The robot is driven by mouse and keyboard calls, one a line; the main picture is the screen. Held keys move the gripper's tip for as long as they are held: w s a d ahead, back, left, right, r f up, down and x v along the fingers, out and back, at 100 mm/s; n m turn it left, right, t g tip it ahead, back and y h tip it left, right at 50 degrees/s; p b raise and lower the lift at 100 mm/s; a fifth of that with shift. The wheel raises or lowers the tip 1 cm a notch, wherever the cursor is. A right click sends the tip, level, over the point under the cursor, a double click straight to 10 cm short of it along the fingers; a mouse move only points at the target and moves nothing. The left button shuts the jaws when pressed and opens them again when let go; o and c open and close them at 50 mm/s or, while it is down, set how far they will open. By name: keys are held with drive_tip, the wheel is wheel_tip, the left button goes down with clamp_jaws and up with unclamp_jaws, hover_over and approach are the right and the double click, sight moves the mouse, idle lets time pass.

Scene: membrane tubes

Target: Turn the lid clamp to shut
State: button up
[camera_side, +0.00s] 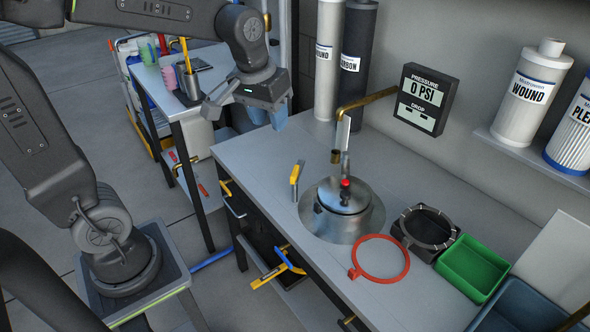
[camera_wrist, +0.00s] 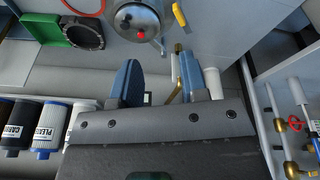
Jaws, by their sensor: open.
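A round steel vessel with a metal lid (camera_side: 343,197) is set into the bench top. A red knob (camera_side: 346,183) sits on the lid, with a pale metal lever (camera_side: 345,162) standing up behind it; I take these as the lid clamp, but cannot tell its exact setting. In the wrist view the lid (camera_wrist: 135,15), red knob (camera_wrist: 141,34) and lever (camera_wrist: 160,46) show at the top. My gripper (camera_side: 268,117) is open and empty, high over the bench's left end and apart from the lid. Its blue fingers also show in the wrist view (camera_wrist: 158,74).
A brass spout (camera_side: 365,101) reaches out behind the lid. A red ring (camera_side: 380,258), black ring housing (camera_side: 426,228) and green tray (camera_side: 472,268) are to the right. The bench's left end is clear.

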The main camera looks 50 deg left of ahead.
sight(295, 170)
drive_tip(key=w+a+f+n+g, duration=0.35)
drive_tip(key=w+a+f, duration=0.35)
drive_tip(key=w+f, duration=0.3)
drive_tip(key=shift+t, duration=0.35)
drive_tip(key=f, duration=0.8)
drive_tip(key=w+f, duration=0.1)
drive_tip(key=f, duration=0.3)
drive_tip(key=shift+d+f, duration=0.2)
drive_tip(key=shift+f, duration=0.2)
drive_tip(key=shift+c, duration=0.2)
clamp_jaws()
